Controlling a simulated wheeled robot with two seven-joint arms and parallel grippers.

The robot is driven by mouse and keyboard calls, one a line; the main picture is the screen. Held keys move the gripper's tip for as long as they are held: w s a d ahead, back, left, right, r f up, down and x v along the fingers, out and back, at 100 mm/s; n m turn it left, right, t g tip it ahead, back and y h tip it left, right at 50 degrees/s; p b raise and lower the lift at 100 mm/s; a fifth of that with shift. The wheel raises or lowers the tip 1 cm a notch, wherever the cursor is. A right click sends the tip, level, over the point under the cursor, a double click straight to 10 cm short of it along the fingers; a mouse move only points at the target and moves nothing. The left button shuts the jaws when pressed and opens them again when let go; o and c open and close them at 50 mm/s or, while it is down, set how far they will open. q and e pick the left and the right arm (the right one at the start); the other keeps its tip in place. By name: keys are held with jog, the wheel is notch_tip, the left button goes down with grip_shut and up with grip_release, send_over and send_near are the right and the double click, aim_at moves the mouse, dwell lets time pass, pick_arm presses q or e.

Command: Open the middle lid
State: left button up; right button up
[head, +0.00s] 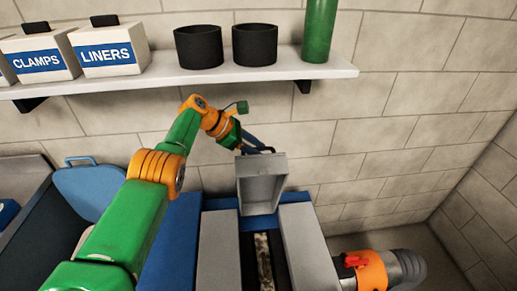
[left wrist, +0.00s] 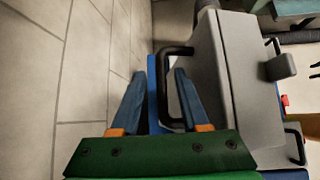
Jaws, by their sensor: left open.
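The middle lid (head: 261,188) is a grey shallow box lid. It stands raised, near upright, at the wall-side end of its slot, with its hollow underside facing me. Below it the slot (head: 263,262) is open, dark inside with something brownish. In the left wrist view the grey lid (left wrist: 240,75) carries a black loop handle (left wrist: 174,50). My left gripper (head: 262,150) is behind the lid's upper edge. Its blue fingers (left wrist: 166,68) are spread, one on each side of the handle's bar, apart rather than clamped. My right gripper is in neither view.
Grey lids lie flat on the left (head: 218,250) and right (head: 299,240) of the slot. A shelf (head: 190,82) with boxes, black cups and a green cylinder is above my arm. A blue lid (head: 88,188) stands at left. An orange-collared duct piece (head: 372,268) lies at right.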

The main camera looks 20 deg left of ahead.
pick_arm(q)
jog(key=shift+a+r+p, duration=0.1)
jog(key=shift+r+p, duration=0.25)
jog(key=shift+p, duration=0.05)
jog(key=p+v, duration=0.2)
jog(key=shift+s+a+r+p, duration=0.1)
jog(key=shift+s+r+p, duration=0.05)
jog(key=shift+r+p, duration=0.25)
jog(key=v, duration=0.1)
jog(key=b+v, duration=0.2)
jog(key=shift+s+a, duration=0.25)
jog(key=shift+a, duration=0.2)
